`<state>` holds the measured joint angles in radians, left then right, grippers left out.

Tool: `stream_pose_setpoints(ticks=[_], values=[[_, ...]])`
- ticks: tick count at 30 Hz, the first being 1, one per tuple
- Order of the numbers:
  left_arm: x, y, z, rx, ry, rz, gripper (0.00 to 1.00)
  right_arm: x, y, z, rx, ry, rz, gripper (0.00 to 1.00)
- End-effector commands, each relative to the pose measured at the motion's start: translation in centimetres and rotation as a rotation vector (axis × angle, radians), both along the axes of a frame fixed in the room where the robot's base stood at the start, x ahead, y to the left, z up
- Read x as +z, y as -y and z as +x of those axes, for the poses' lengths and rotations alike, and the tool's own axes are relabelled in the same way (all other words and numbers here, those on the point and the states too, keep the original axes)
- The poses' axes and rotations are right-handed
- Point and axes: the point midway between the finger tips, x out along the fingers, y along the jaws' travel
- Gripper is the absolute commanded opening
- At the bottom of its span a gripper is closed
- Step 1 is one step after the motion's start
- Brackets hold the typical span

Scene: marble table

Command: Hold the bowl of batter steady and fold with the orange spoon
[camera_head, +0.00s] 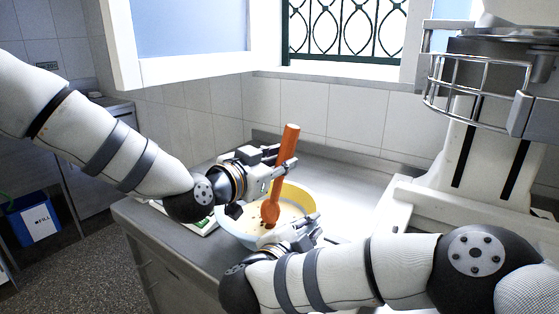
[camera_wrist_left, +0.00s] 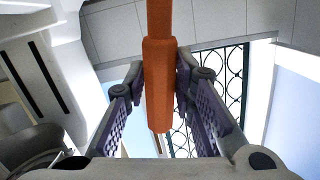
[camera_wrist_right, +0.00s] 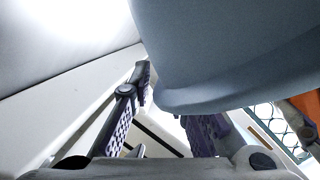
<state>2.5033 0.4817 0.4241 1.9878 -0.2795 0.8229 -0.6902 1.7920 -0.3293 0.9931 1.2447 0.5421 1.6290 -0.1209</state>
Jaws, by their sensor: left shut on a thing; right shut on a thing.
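The bowl (camera_head: 303,196), pale outside and yellow inside, stands on the metal counter with cream batter (camera_head: 289,212) with dark specks in it. My left gripper (camera_head: 281,172) is shut on the handle of the orange spoon (camera_head: 287,148). The spoon is slightly tilted, its head down in the bowl at the batter. In the left wrist view the handle (camera_wrist_left: 158,85) sits between both fingers. My right gripper (camera_head: 308,226) is shut on the near right rim of the bowl. The right wrist view shows the bowl's blue-grey outside (camera_wrist_right: 235,50) close up; the exact finger contact is partly hidden.
A large white stand mixer (camera_head: 490,150) with a wire guard (camera_head: 465,90) stands to the right of the bowl. A tiled wall (camera_head: 350,115) and window are behind. A blue bin (camera_head: 38,220) is on the floor at left. The counter (camera_head: 345,170) behind the bowl is clear.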

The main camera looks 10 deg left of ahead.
Motion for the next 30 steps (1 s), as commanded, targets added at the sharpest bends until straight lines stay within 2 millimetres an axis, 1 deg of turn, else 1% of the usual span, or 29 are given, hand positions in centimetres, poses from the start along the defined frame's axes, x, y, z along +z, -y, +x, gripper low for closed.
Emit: stream_pose_setpoints(ticks=[1, 13, 14, 15, 16, 17, 29, 30], values=[[-0.27, 0.01, 0.05, 0.0, -0.003, 0.0, 0.0, -0.7, 0.07, -0.09, 0.0, -0.016, 0.0, 0.0], [-0.32, 0.0, 0.06, 0.0, -0.004, 0.0, 0.0, -1.07, 0.13, -0.11, 0.0, -0.02, -0.002, 0.0], [-0.33, 0.0, 0.07, 0.0, -0.004, 0.0, 0.0, -1.09, 0.13, -0.11, 0.0, -0.02, -0.002, 0.2], [-0.35, 0.01, 0.07, 0.0, -0.004, 0.0, 0.0, -1.1, 0.12, -0.12, 0.0, -0.02, -0.002, 0.29], [-0.35, 0.0, 0.07, 0.0, -0.004, 0.0, 0.0, -1.11, 0.12, -0.11, 0.001, -0.02, -0.001, 0.36], [-0.35, 0.0, 0.07, 0.0, -0.004, 0.0, 0.0, -1.11, 0.11, -0.12, 0.001, -0.02, -0.001, 0.39], [-0.09, 0.0, 0.03, 0.0, -0.001, 0.0, 0.0, -0.62, 0.13, -0.05, -0.001, -0.011, 0.0, 0.39], [-0.09, 0.0, 0.03, 0.0, -0.001, 0.0, 0.0, -0.82, 0.13, -0.14, 0.0, -0.017, -0.004, 0.39]])
